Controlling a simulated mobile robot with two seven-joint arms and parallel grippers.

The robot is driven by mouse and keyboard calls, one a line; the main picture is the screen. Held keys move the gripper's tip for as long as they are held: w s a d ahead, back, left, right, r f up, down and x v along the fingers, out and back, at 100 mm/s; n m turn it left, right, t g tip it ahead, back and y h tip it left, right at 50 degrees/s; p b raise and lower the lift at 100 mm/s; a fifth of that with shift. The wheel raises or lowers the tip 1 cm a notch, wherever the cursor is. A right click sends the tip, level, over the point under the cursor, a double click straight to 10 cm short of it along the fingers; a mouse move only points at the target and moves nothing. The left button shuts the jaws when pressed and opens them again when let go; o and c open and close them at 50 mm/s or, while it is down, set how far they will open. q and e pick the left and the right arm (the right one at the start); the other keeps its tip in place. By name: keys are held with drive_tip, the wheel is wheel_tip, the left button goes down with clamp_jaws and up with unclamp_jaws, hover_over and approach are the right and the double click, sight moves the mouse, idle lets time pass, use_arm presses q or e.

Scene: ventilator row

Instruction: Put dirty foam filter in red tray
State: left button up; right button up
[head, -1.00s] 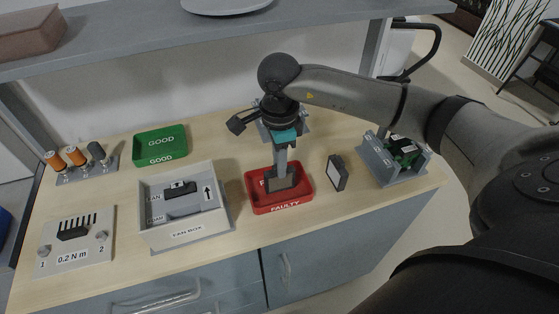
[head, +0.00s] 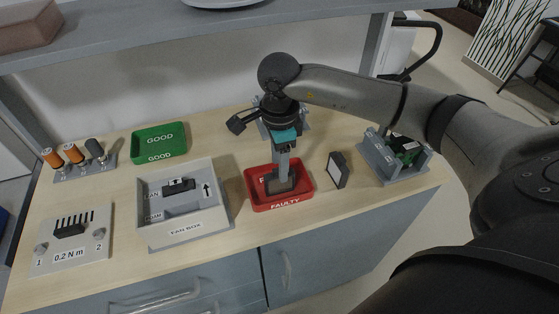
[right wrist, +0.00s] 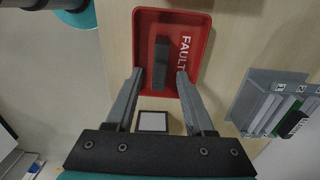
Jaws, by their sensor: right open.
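In the head view the filter (head: 280,186) shows low in the red tray (head: 284,206), partly hidden by my gripper. My right gripper (head: 283,172) points down over the tray. In the right wrist view its two fingers (right wrist: 160,75) stand wide apart on either side of the filter, with gaps to it. My left gripper is not in view.
A dark-framed pale panel (head: 337,170) stands right of the tray, near a grey fixture (head: 385,160) with a green board. The fan box (head: 185,229) is left of the tray, with the green GOOD tray (head: 160,142) behind. A shelf (head: 200,30) overhangs the back.

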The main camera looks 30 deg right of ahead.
drive_tip(key=shift+r, duration=0.15)
drive_tip(key=shift+r+p, duration=0.65)
drive_tip(key=shift+p, duration=0.2)
wheel_tip(320, 180, up, 12)
drive_tip(key=shift+f, duration=0.2)
